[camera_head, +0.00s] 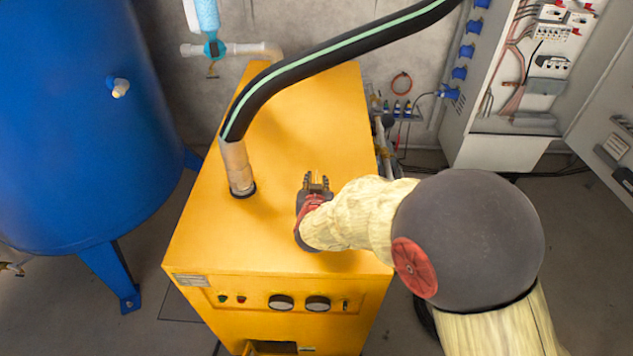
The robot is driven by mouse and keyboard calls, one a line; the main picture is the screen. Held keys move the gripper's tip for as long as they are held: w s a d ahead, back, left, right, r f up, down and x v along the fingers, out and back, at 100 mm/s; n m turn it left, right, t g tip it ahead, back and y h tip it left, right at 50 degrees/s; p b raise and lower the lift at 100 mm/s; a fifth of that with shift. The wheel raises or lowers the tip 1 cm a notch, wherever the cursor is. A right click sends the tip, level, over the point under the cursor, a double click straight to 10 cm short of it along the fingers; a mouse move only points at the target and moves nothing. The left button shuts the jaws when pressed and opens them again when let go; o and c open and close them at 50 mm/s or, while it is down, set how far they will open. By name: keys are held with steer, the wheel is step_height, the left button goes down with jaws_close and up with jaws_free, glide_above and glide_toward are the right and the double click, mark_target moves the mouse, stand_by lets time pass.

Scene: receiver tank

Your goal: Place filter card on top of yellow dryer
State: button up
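The yellow dryer (280,235) is a tall cabinet in the middle of the view, with a broad flat top. My gripper (316,180) is over the middle of that top, pointing toward the back. Its two dark fingers look apart, with yellow showing between them and nothing seen held. I cannot tell how high it is above the top. I see no filter card in this view; my arm hides part of the dryer's right side.
A thick black hose (335,58) with a green stripe rises from a pipe (237,165) on the dryer's top left. A blue tank (75,120) stands at left. An open electrical cabinet (510,85) stands at back right. The top's front left is clear.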

steer(key=shift+r, duration=0.1)
steer(key=shift+s+r, duration=0.15)
steer(key=shift+r, duration=0.05)
steer(key=p+v, duration=0.2)
steer(key=v, duration=0.9)
steer(key=shift+s, duration=0.35)
steer(key=s+d+r+n+g+y, duration=0.1)
steer(key=s+d+r+g+y, duration=0.25)
steer(key=r, duration=0.55)
steer(key=s+d+r+g+h, duration=0.1)
steer(key=s+d+g, duration=0.1)
steer(key=s+d, duration=0.5)
steer(key=s+d+r+g+h, duration=0.1)
steer(key=s+d+g+h, duration=0.1)
steer(key=s+d, duration=0.6)
steer(key=s, duration=0.6)
steer(key=shift+s+d+r+m, duration=0.2)
steer(key=shift+d+r+m, duration=0.1)
steer(key=shift+r, duration=0.1)
